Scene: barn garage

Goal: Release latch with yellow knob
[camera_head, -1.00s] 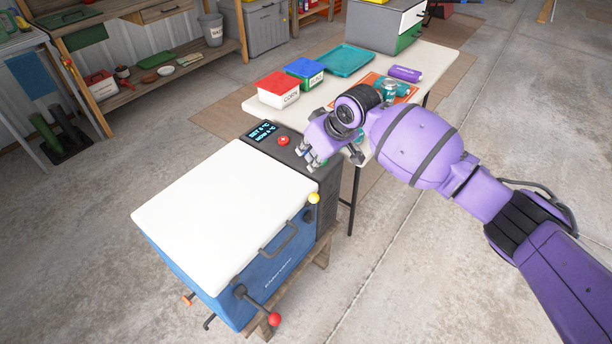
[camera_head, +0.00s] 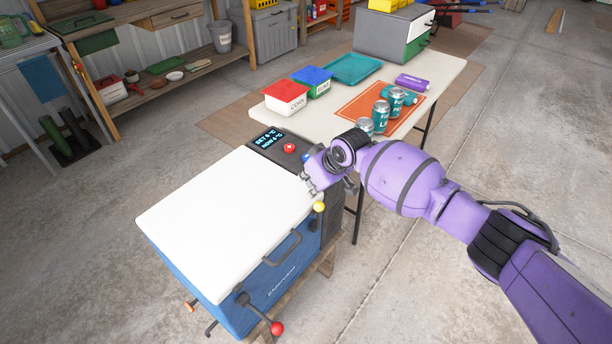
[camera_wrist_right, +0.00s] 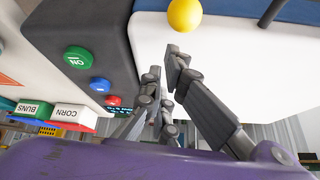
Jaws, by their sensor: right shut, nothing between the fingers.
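A cooler with a white lid (camera_head: 220,215) and blue body (camera_head: 265,290) stands in front of me, its lid down. A latch with a yellow knob (camera_head: 319,206) is at the lid's right edge, near the dark control end. The yellow knob shows at the top of the right wrist view (camera_wrist_right: 185,14). My right gripper (camera_head: 313,186) is just above the yellow knob in the head view. Its fingers (camera_wrist_right: 165,68) are shut and empty, pointing toward the knob with a visible gap. A second latch with a red knob (camera_head: 277,328) is at the near front corner. My left gripper is out of view.
The control end (camera_head: 285,152) carries a display and a red button (camera_head: 289,148). A green button (camera_wrist_right: 78,60) shows in the right wrist view. A white table (camera_head: 310,125) behind holds lidded boxes, a teal tray (camera_head: 352,68) and cans on an orange mat (camera_head: 365,105). Floor at right is clear.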

